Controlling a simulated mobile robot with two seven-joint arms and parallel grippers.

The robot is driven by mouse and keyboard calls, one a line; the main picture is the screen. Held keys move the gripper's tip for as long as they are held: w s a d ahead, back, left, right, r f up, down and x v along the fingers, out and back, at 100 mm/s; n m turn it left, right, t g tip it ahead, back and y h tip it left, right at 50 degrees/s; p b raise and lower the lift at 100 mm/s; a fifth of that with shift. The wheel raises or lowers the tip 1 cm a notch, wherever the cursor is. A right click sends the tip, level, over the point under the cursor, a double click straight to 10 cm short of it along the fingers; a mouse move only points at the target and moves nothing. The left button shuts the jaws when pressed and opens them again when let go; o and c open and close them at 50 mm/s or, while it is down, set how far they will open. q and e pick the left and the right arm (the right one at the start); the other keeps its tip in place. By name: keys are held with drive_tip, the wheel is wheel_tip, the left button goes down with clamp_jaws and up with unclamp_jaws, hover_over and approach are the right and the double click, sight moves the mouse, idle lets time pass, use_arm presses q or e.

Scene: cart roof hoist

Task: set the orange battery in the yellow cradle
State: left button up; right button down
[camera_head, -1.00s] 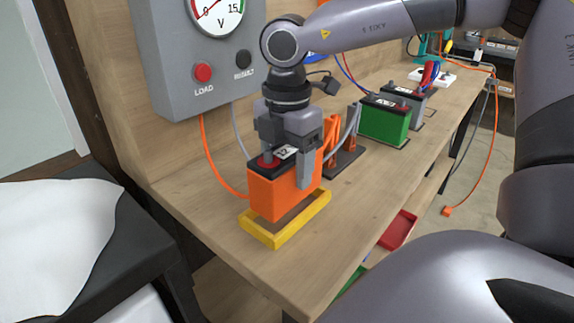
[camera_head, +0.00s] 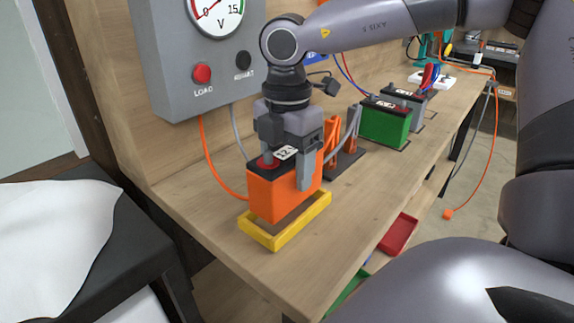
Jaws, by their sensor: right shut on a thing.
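The orange battery (camera_head: 271,200) has a black top with a white label and a red terminal ring. My right gripper (camera_head: 287,175) is shut on it from above, one finger down its right side. The battery is upright over the yellow cradle (camera_head: 287,234), a low rectangular frame on the bench near its front edge. The frame's front and right sides show below the battery. The battery hides the back of the cradle, and I cannot tell whether its underside touches the cradle floor. My left gripper is not in view.
A grey meter box (camera_head: 188,62) with a red LOAD button stands behind on the left. A green battery (camera_head: 384,121) and a grey one (camera_head: 405,98) stand farther right on the wooden bench (camera_head: 215,232). An orange clamp stand (camera_head: 346,150) is close behind the gripper.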

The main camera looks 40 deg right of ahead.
sight(287, 151)
drive_tip(key=shift+r+b, duration=0.15)
drive_tip(key=shift+b, duration=0.55)
idle(1.0)
drive_tip(key=shift+f+b, duration=1.95)
drive_tip(key=shift+b, duration=0.15)
drive_tip(key=shift+c, duration=0.7)
unclamp_jaws()
drive_tip(key=shift+f, duration=0.15)
wheel_tip(287, 151, up, 7)
drive_tip(key=shift+f+p, duration=0.1)
drive_tip(key=shift+p, duration=0.35)
drive_tip(key=shift+r, duration=0.35)
